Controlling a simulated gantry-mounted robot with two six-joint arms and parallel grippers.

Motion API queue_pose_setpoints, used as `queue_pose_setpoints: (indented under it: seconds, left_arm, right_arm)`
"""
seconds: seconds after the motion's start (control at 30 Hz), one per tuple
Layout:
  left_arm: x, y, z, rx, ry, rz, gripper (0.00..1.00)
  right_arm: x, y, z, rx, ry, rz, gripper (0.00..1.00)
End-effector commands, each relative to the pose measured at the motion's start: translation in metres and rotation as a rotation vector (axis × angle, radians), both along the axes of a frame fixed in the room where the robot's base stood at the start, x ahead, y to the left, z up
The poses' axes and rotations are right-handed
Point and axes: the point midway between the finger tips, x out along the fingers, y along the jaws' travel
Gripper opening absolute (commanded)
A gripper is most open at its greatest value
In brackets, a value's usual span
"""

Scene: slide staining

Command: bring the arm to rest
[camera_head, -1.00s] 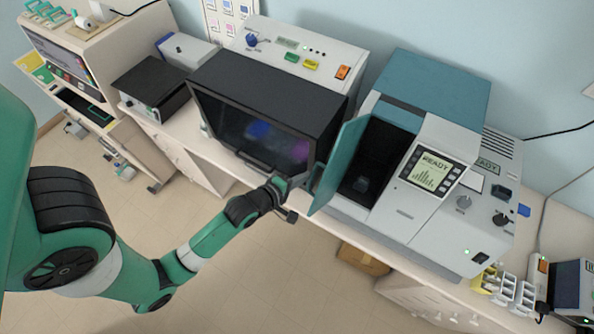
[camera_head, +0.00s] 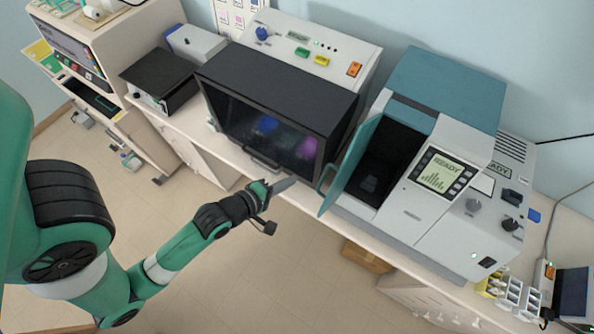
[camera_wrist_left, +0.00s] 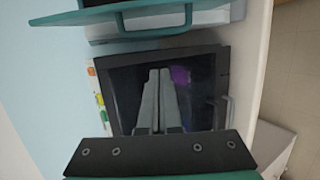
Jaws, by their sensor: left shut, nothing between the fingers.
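My left gripper (camera_head: 284,185) is in front of the bench in the head view, at the lower right of the dark-windowed machine (camera_head: 262,138). It is shut and empty, with its fingers pointing right. In the left wrist view its two fingers (camera_wrist_left: 158,100) lie together, with the window of the machine (camera_wrist_left: 125,85) behind them. The fingers look apart from the machine, though the exact gap is hard to judge. My right gripper is not in view.
A grey and teal instrument (camera_head: 440,170) stands to the right with its teal door (camera_head: 350,168) swung open towards the bench front. White racks (camera_head: 515,298) sit at the far right. A cardboard box (camera_head: 366,257) is below the bench. The floor in front is clear.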

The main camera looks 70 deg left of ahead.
Motion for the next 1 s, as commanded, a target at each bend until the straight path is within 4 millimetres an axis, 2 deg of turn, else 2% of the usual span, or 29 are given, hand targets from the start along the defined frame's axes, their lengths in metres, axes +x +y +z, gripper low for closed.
queue_pose_setpoints:
  seconds: [0.2, 0.77, 0.87, 0.97, 1.0]
  left_arm:
    - [-0.010, -0.007, 0.006, 0.000, 0.000, 0.001, 0.00]
    - [-0.006, -0.010, 0.008, 0.002, -0.006, -0.012, 0.00]
    - [0.019, -0.011, 0.030, 0.023, -0.073, -0.039, 0.00]
    - [0.064, -0.015, 0.078, 0.060, -0.207, -0.082, 0.00]
    - [0.084, -0.018, 0.105, 0.075, -0.276, -0.103, 0.00]
  right_arm:
    - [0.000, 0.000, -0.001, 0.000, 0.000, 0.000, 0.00]
    - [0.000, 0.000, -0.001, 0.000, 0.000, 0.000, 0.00]
    - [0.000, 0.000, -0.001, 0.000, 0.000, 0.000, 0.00]
    - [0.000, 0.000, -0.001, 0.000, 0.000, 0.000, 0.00]
    - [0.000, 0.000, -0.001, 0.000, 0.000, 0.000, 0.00]
